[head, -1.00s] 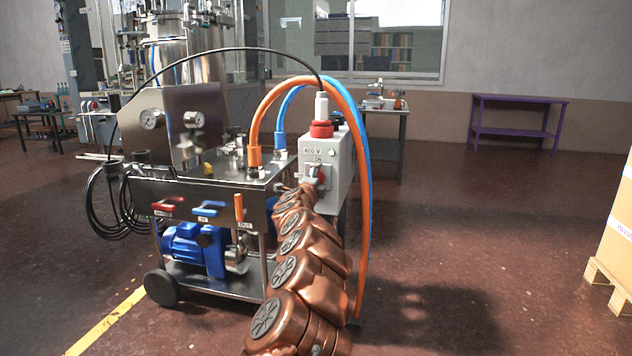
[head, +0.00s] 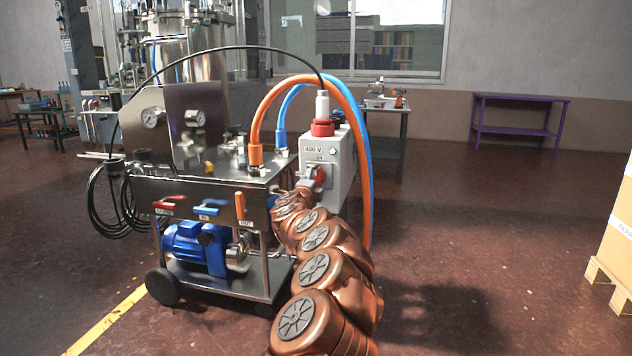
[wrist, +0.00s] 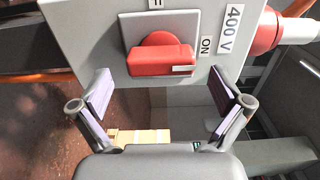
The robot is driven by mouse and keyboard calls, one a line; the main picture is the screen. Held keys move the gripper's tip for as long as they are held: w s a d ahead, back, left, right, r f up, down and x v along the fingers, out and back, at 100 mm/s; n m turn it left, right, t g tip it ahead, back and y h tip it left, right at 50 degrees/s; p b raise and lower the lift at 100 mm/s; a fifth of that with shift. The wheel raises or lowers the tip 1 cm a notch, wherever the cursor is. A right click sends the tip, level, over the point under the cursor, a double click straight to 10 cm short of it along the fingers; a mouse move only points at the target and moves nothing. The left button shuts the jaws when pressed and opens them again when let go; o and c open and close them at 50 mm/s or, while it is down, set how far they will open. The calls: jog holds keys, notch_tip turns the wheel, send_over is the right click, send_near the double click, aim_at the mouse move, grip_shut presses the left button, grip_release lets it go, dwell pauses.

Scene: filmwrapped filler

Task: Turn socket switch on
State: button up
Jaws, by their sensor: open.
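The red rotary switch (wrist: 160,58) sits on a square grey plate on the grey socket box (head: 340,158). In the wrist view its handle lies horizontally, with its white mark at the right end, on the side of the "ON" label (wrist: 206,46). My gripper (wrist: 162,92) is open, its two fingers spread to the left and right just below the handle in that view. The fingers appear apart from the handle. In the head view the switch (head: 318,176) is partly covered by my gripper.
A red plug (head: 322,128) with a black cable tops the box. An orange hose (head: 367,200) and a blue hose run close beside it. The steel cart (head: 215,185) with valves and a blue pump (head: 197,243) stands left.

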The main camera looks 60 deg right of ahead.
jog(key=v, duration=0.8)
jog(key=shift+s+a, duration=0.2)
jog(key=shift+a, duration=0.05)
jog(key=shift+r, duration=0.1)
jog(key=shift+w, duration=0.1)
dwell(0.5)
